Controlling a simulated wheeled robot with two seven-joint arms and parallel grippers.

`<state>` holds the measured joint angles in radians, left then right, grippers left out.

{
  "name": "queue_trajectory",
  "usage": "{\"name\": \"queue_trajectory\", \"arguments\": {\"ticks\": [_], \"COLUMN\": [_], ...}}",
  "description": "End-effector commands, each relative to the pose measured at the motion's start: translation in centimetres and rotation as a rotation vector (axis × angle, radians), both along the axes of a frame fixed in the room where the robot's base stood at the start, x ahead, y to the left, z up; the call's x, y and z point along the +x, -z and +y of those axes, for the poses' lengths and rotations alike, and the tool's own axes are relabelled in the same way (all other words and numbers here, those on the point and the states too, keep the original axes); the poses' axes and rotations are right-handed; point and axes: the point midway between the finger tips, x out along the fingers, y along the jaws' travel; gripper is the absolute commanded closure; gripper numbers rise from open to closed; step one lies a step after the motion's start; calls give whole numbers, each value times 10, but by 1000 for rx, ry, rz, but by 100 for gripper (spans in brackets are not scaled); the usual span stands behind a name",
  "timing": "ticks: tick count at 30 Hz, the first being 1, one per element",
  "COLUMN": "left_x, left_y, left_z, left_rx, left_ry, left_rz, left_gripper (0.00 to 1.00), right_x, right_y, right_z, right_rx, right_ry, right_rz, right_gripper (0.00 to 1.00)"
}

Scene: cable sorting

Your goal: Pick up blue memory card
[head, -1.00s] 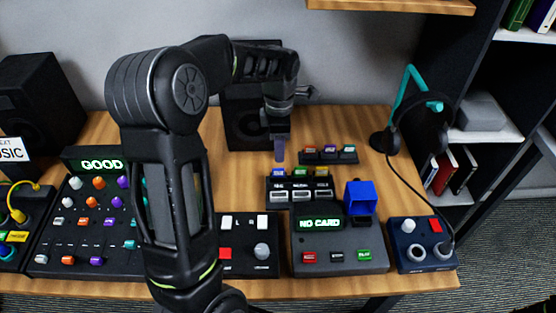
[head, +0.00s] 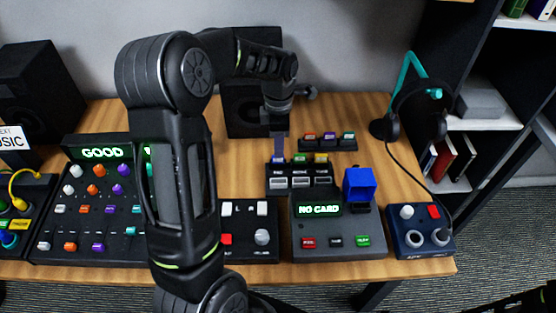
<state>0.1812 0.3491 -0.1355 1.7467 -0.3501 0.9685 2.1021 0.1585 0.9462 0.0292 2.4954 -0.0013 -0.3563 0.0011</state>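The blue memory card (head: 277,160) stands in the left slot of a black card rack (head: 299,190), beside a green card (head: 299,158) and a yellow card (head: 320,158). My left gripper (head: 278,150) points down from behind, with its fingertips right at the top of the blue card. From this angle the fingers overlap into one narrow shape, so I cannot tell whether they are open, or whether they touch the card. My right gripper is out of view; a dark arm part shows at the bottom right corner.
A second rack (head: 328,145) with several coloured cards stands just behind. A grey reader (head: 337,236) showing "NO CARD" and a blue block (head: 359,184) are in front and right. A headphone stand (head: 383,128) is right. My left arm hides part of the mixer (head: 85,220).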

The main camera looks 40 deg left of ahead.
Motion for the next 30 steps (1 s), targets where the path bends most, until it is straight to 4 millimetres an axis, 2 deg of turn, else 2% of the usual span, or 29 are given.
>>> {"name": "queue_trajectory", "arguments": {"ticks": [6, 10, 28, 30], "left_x": [-1, 0, 0, 0], "left_y": [32, 42, 43, 43], "left_z": [3, 2, 2, 2], "left_rx": [-1, 0, -1, -1], "left_ry": [-1, -1, -1, -1], "left_rz": [6, 2, 1, 1], "left_gripper": [65, 65, 65, 71], "right_x": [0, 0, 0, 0], "right_y": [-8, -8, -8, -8], "right_z": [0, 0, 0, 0], "right_rx": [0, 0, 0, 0], "right_ry": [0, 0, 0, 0], "right_rz": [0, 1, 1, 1], "right_gripper": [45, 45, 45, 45]}}
